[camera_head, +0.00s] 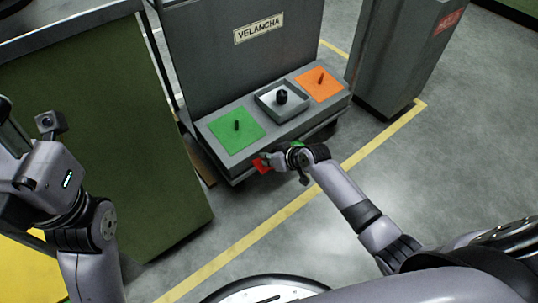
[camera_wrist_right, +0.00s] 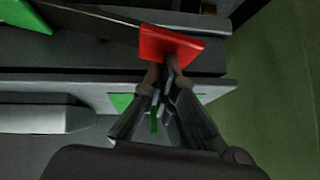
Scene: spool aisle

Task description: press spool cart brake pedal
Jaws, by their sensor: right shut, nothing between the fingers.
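The red brake pedal (camera_head: 261,165) sticks out low at the front of the grey spool cart (camera_head: 294,126). In the right wrist view the pedal (camera_wrist_right: 172,42) is a flat red plate on a thin dark arm. My right gripper (camera_head: 270,160) is at the pedal and partly covers it in the head view. Its fingers (camera_wrist_right: 166,68) are shut and empty, with the tips at the pedal's lower edge in the wrist view. I cannot tell whether they touch it. My left gripper (camera_head: 12,138) is at the far left, away from the cart; its fingers are unclear.
The cart top holds a green pad (camera_head: 225,135), a small tray (camera_head: 264,101) with a black knob, and an orange pad (camera_head: 311,88). A green panel (camera_head: 105,140) stands left of the cart. A grey cabinet (camera_head: 405,50) stands right. Floor in front is clear, with a yellow line (camera_head: 240,247).

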